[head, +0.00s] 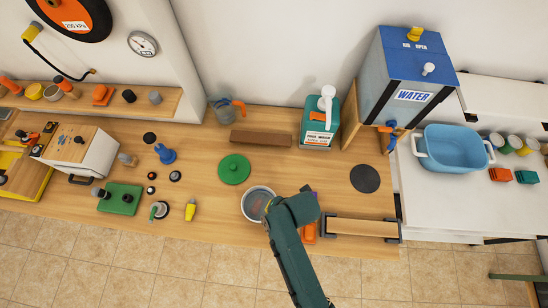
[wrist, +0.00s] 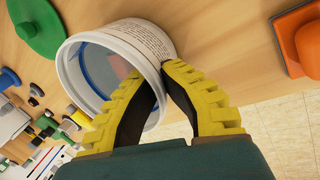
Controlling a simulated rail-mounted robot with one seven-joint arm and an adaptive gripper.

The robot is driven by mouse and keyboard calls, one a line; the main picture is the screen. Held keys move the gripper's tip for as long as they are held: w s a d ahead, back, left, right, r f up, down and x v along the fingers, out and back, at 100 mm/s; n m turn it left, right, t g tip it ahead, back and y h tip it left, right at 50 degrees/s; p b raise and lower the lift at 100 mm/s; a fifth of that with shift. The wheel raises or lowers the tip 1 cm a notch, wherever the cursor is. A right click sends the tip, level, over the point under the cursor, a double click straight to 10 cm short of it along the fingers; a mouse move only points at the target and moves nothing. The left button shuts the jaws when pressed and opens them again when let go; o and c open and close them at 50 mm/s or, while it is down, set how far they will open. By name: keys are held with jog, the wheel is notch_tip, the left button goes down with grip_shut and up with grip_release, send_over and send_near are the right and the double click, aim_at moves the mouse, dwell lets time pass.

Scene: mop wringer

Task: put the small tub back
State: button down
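The small tub (head: 248,208) is a round white container with printed text on its outer wall, near the front edge of the wooden counter in the head view. In the wrist view the tub (wrist: 146,42) shows its open mouth and part of its inside. My gripper (wrist: 161,76) has its yellow ribbed fingers drawn together on the tub's rim, one over the mouth side and one at the outer wall. In the head view my arm covers the fingers and the tub's right side. I cannot tell whether the tub rests on the counter or is slightly raised.
A green round lid (head: 234,169) lies just behind the tub. A brown block (head: 261,138), teal canister (head: 314,128) and dark round pad (head: 365,179) stand farther back and right. An orange item (wrist: 298,40) is close by. A yellow bottle (head: 191,209) stands left.

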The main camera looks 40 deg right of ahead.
jog(key=shift+r, duration=0.1)
jog(key=c, duration=1.7)
grip_release()
jog(key=o, duration=0.5)
jog(key=shift+c, duration=0.2)
